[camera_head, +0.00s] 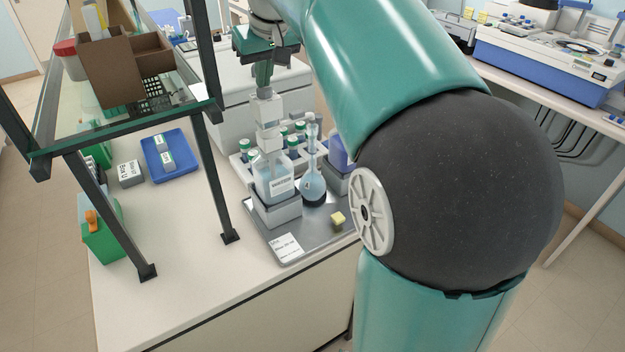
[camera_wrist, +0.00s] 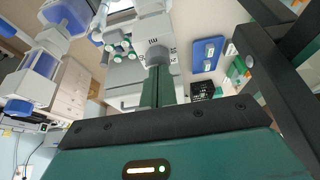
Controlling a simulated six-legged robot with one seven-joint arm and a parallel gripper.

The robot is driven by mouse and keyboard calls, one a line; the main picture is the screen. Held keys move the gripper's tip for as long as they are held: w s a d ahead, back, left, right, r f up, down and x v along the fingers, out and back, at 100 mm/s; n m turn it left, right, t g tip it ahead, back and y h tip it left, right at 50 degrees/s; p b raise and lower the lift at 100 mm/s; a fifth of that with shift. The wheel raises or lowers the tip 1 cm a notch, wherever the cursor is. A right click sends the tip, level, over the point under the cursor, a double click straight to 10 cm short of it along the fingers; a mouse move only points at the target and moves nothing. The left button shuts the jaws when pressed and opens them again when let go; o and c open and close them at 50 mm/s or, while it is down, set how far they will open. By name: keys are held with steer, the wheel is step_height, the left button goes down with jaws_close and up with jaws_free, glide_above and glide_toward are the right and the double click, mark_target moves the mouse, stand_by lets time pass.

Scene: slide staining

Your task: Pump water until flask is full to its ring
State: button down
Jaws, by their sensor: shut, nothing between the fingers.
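The water pump bottle (camera_head: 273,181), clear with blue-tinted liquid and a white label, stands upright in a grey holder on a metal tray. Its tall white pump head (camera_head: 267,108) rises above it and also shows in the wrist view (camera_wrist: 155,30). The flask (camera_head: 313,184), round-bodied with a long narrow neck, stands just right of the bottle with bluish liquid in its body. The liquid level in the neck and the ring are too small to tell. My gripper (camera_head: 263,86) is shut and empty, its fingers pointing down at the pump head's top; in the wrist view the fingertips (camera_wrist: 158,68) look touching or very close.
A rack of green-capped bottles (camera_head: 290,140) stands behind. A glass shelf on dark posts (camera_head: 215,180) stands left, with a blue tray (camera_head: 172,165) beneath.

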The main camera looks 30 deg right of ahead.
steer(key=shift+f, duration=0.65)
stand_by(0.4)
steer(key=shift+r, duration=2.8)
steer(key=shift+f, duration=0.25)
steer(key=shift+f, duration=2.4)
steer(key=shift+r, duration=2.65)
